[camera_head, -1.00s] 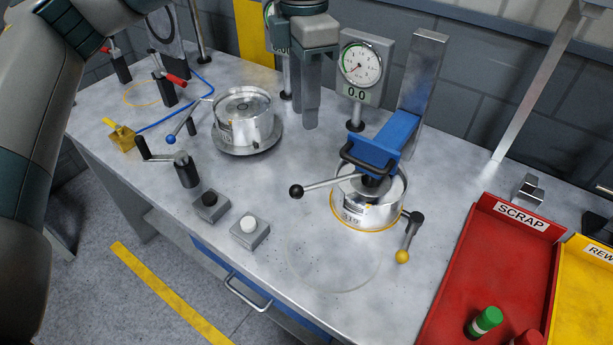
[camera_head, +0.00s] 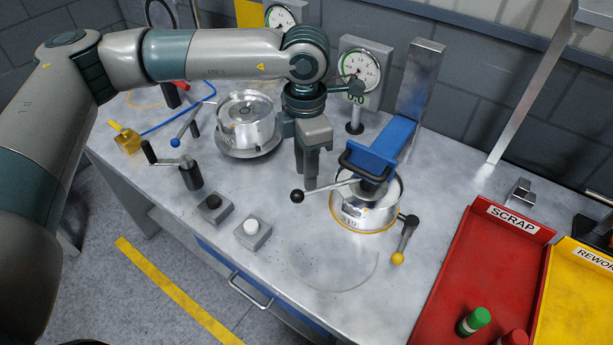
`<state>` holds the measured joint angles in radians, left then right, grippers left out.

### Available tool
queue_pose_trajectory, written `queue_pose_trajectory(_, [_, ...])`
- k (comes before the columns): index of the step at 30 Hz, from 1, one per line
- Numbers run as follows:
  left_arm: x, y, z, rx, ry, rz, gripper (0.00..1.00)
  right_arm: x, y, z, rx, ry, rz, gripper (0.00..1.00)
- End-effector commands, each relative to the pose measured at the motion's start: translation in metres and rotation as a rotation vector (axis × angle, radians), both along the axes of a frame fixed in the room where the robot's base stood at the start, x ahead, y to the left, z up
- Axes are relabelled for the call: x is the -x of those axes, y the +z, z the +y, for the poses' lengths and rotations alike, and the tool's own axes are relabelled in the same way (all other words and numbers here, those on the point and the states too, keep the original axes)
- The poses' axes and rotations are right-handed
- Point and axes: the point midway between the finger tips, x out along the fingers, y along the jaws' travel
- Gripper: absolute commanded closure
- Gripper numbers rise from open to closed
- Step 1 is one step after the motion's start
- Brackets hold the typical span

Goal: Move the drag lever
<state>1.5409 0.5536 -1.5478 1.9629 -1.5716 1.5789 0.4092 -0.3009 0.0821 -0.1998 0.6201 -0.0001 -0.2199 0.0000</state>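Several levers are in view, and none is marked as the drag lever. A lever with a black ball (camera_head: 297,196) reaches left from the top of the right canister (camera_head: 365,213), under a blue clamp arm (camera_head: 375,153). A dark lever with a yellow ball (camera_head: 398,257) hangs at that canister's right side. A lever with a blue ball (camera_head: 176,142) stands by the left canister (camera_head: 247,120). My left gripper (camera_head: 311,185) points down just behind and above the black ball, seemingly apart from it. Its fingers overlap, so its opening is unclear. My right gripper is out of view.
A crank (camera_head: 190,175) and two button boxes (camera_head: 214,207) (camera_head: 251,232) stand at the front left. Dial gauges (camera_head: 358,70) stand behind. A red scrap tray (camera_head: 490,260) and a yellow tray (camera_head: 575,300) are at right. The front middle bench is clear.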

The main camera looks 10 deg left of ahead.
Motion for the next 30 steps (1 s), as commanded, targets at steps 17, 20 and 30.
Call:
queue_pose_trajectory(17, [0.001,-0.046,-0.001,0.0,-0.001,0.0,0.72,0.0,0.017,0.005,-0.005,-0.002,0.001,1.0])
queue_pose_trajectory(20, [0.001,-0.046,-0.001,0.0,-0.001,0.0,0.72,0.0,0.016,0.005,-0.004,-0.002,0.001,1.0])
queue_pose_trajectory(30, [0.001,-0.046,0.0,-0.003,0.0,0.002,1.0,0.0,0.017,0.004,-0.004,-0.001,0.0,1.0])
